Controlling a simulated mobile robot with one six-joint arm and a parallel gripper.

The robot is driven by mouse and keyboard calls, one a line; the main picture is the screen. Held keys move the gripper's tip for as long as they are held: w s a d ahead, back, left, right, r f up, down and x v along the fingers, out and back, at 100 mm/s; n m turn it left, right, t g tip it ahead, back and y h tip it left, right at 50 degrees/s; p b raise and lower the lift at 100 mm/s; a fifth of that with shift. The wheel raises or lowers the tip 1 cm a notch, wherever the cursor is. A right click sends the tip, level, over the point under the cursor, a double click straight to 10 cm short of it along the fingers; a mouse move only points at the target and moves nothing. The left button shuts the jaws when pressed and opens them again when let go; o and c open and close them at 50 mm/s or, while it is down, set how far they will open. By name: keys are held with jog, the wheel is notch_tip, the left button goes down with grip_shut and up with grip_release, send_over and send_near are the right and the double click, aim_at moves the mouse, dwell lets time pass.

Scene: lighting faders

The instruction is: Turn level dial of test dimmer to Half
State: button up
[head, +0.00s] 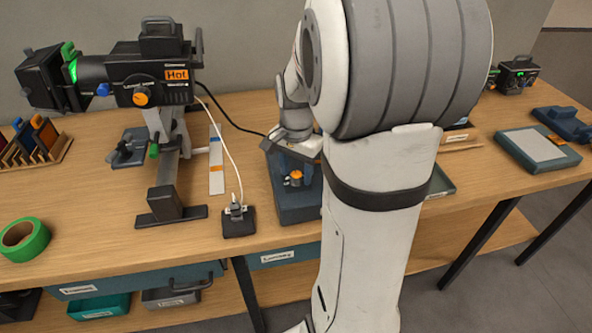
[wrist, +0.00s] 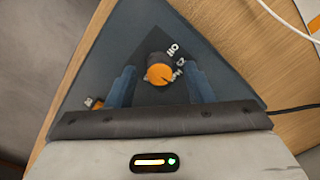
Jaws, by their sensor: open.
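A dark blue-grey box (head: 297,208), which looks like the test dimmer, stands on the bench under my gripper; it fills much of the wrist view (wrist: 100,62). A dial with an orange face and dark body (head: 296,178) is on its top and shows in the wrist view (wrist: 158,74). White labels lie beside the dial, too small and turned to read surely, so its setting is unclear. My gripper (wrist: 160,68) is open, its blue fingers on either side of the dial with visible gaps. In the head view, my arm hides part of the box.
A black lamp (head: 150,70) with a "Hot" label stands on the left. A small dark device (head: 238,221) with a white cable sits left of the box. Green tape (head: 24,240) lies at the left edge. A flat grey-topped unit (head: 536,148) lies right.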

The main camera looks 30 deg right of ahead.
aim_at(296, 174)
notch_tip(296, 174, up, 7)
jog(key=shift+r, duration=0.2)
dwell(0.5)
jog(key=s+a+f+n+t, duration=0.2)
jog(key=s+a+n, duration=1)
jog(key=shift+s+a+t, duration=0.15)
jog(key=shift+t, duration=0.15)
dwell(0.8)
